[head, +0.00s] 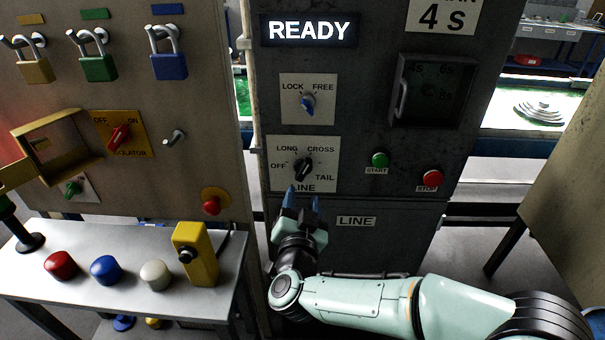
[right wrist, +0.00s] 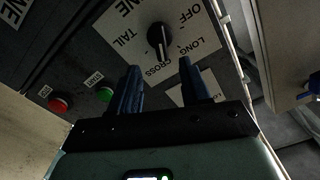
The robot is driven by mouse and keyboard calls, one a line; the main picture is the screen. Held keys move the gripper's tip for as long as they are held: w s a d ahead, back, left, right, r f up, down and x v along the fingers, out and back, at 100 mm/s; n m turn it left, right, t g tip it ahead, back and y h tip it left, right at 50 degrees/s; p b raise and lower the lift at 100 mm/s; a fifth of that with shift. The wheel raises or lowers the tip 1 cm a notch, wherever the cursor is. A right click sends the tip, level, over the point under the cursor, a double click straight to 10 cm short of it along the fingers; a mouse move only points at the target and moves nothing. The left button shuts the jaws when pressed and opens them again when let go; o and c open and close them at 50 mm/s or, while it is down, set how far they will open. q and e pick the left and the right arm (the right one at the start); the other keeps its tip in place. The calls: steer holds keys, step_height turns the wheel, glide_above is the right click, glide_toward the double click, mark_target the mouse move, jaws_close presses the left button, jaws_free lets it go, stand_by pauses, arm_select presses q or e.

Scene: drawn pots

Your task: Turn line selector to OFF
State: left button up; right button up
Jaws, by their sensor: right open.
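The line selector (head: 303,169) is a black rotary knob on a white plate on the dark cabinet, marked OFF, LONG, CROSS and TAIL. Its pointer leans up and to the right, toward CROSS. The knob also shows in the right wrist view (right wrist: 158,38), with a white line on it. My right gripper (head: 304,196) is open and empty just below the knob, its blue fingertips over the plate's lower edge. In the right wrist view the two fingers (right wrist: 160,67) stand apart, short of the knob. My left gripper is not in view.
Above is the LOCK/FREE switch (head: 308,103). The green START button (head: 380,160) and red STOP button (head: 432,179) are to the right. A READY display (head: 309,30) is at the top. At left, a shelf (head: 125,300) holds coloured buttons and a yellow box (head: 196,254).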

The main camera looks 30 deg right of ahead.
mark_target(303, 173)
steer(key=p+x, duration=0.1)
steer(key=x, duration=0.8)
steer(key=shift+w+p, duration=0.25)
steer(key=shift+p, duration=0.05)
jaws_close()
